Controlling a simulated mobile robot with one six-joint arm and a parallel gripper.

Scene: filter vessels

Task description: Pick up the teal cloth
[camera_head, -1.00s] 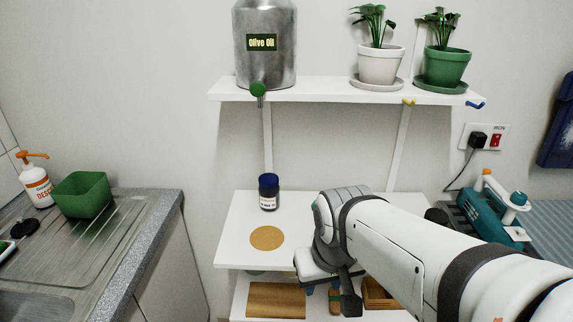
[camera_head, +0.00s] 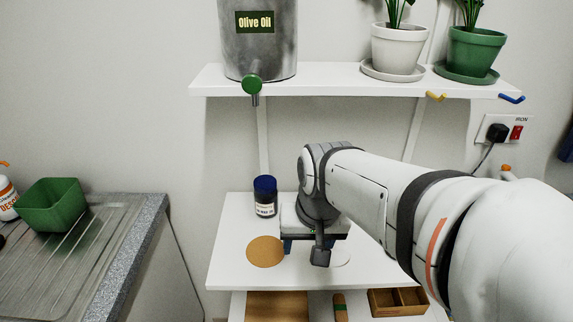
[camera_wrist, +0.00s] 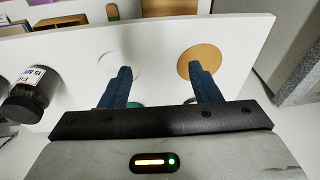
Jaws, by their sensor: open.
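My gripper (camera_wrist: 160,72) is open, with its two dark blue fingers apart and nothing seen between their tips. In the head view my gripper (camera_head: 316,246) is over the upper white board, right of a round cork disc (camera_head: 265,252). In the wrist view, small teal-green slivers (camera_wrist: 135,104) show beside the finger bases, against the palm. They may be part of the teal cloth, but the palm hides most of that spot. No whole cloth is seen in either view.
A blue-lidded jar (camera_head: 265,198) stands left of my gripper. Another dark jar (camera_wrist: 36,94) shows in the wrist view. A pale circle (camera_wrist: 118,66) marks the board. A wall shelf (camera_head: 330,84) with an oil tank (camera_head: 257,50) and potted plants is above. A wooden tray (camera_head: 398,302) sits lower.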

